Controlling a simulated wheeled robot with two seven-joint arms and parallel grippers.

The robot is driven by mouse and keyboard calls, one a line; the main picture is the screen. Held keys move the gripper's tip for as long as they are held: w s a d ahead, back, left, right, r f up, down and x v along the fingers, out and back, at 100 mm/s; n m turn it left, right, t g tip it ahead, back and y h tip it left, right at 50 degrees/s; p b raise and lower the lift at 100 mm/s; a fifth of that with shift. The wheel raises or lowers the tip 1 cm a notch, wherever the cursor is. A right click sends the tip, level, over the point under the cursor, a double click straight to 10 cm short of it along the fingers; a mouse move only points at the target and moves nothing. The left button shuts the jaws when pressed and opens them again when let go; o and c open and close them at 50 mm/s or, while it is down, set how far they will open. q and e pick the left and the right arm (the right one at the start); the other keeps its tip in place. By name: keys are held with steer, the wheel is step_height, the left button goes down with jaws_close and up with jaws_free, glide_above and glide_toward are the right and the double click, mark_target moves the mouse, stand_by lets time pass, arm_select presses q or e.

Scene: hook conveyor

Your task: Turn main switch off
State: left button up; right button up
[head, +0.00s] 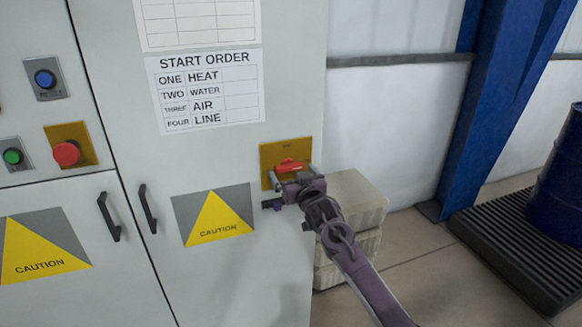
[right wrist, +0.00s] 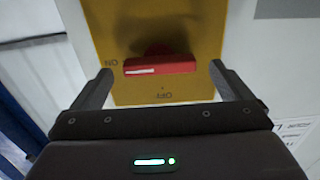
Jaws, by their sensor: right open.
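The main switch is a red bar handle (head: 290,167) on a yellow plate (head: 270,153) on the grey cabinet. In the right wrist view the handle (right wrist: 182,65) lies level, its white mark at the end beside the ON label, on the yellow plate (right wrist: 190,92). The OFF label shows upside down below it. My right gripper (head: 291,180) is in front of the switch. In the right wrist view this gripper (right wrist: 160,72) is open, with one finger beyond each end of the handle and gaps between. My left gripper is not in view.
The cabinet carries a red button (head: 66,153), a green button (head: 13,156), a blue button (head: 45,79) and black door handles (head: 147,208). Pale stacked blocks (head: 355,200) stand right of the cabinet, behind my right arm. A blue post (head: 490,100) and blue drum (head: 560,180) are farther right.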

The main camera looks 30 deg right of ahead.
steer(key=shift+x, duration=0.85)
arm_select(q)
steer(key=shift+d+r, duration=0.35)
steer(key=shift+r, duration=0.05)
arm_select(e)
steer(key=shift+w, duration=0.25)
steer(key=shift+d, duration=0.1)
steer(key=c, duration=1)
